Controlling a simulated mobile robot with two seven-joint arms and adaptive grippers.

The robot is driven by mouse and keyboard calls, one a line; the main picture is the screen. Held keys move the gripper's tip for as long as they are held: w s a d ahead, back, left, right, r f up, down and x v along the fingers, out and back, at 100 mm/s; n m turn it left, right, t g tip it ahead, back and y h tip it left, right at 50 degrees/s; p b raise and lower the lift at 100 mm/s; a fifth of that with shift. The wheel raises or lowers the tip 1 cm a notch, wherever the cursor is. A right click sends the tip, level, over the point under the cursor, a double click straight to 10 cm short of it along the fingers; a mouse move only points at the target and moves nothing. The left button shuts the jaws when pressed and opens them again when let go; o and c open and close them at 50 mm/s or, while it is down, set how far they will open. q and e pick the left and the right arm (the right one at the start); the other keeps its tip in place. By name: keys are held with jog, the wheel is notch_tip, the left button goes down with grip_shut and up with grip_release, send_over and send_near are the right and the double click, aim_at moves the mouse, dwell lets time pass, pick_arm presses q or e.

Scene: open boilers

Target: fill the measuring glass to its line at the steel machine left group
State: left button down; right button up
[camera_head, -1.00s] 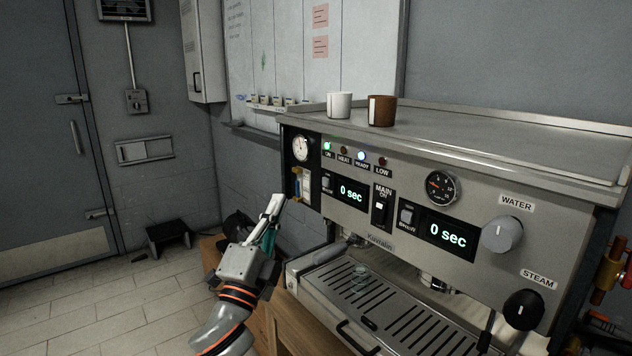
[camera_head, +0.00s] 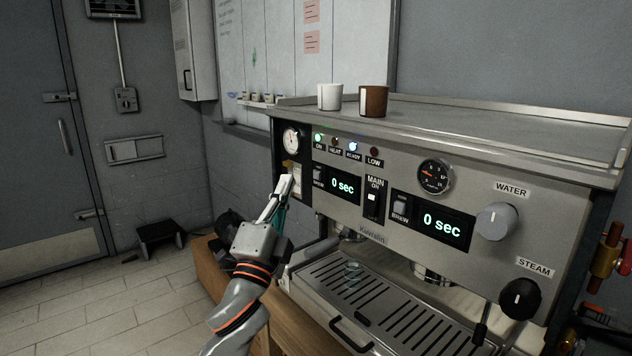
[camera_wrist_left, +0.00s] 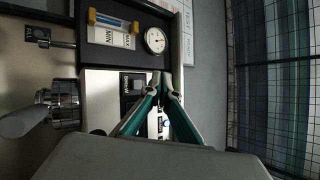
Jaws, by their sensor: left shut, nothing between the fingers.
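The steel machine (camera_head: 460,195) fills the right of the head view. Its left group has a brew switch (camera_head: 319,175) beside a display (camera_head: 343,187) reading 0 sec. A clear glass (camera_head: 353,273), apparently the measuring glass, stands on the drip tray (camera_head: 395,318) under the left group; its line and contents are too small to tell. My left gripper (camera_head: 287,183) is shut and empty in front of the machine's left edge. In the left wrist view its fingertips (camera_wrist_left: 163,76) are close to the left switch (camera_wrist_left: 132,88); contact cannot be told. My right gripper is out of view.
A white cup (camera_head: 330,97) and a brown cup (camera_head: 373,101) stand on the machine's top. The ON and READY lamps are lit. A portafilter (camera_wrist_left: 55,108) juts out in the left wrist view. The WATER knob (camera_head: 496,221) and STEAM knob (camera_head: 520,298) are at right.

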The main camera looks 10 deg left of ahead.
aim_at(317, 175)
pick_arm(q)
jog(key=w+d, duration=0.1)
jog(key=w+d+b, duration=0.1)
jog(key=w, duration=0.1)
jog(key=shift+w+d, duration=0.1)
jog(key=shift+d, duration=0.15)
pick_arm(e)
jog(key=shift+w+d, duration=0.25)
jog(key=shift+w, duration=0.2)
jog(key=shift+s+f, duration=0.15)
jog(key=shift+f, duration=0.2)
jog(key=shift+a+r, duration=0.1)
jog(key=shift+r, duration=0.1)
pick_arm(q)
jog(key=shift+w+d, duration=0.1)
jog(key=shift+w, duration=0.05)
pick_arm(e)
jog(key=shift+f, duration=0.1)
pick_arm(q)
jog(key=shift+w+d, duration=0.15)
jog(key=shift+w, duration=0.05)
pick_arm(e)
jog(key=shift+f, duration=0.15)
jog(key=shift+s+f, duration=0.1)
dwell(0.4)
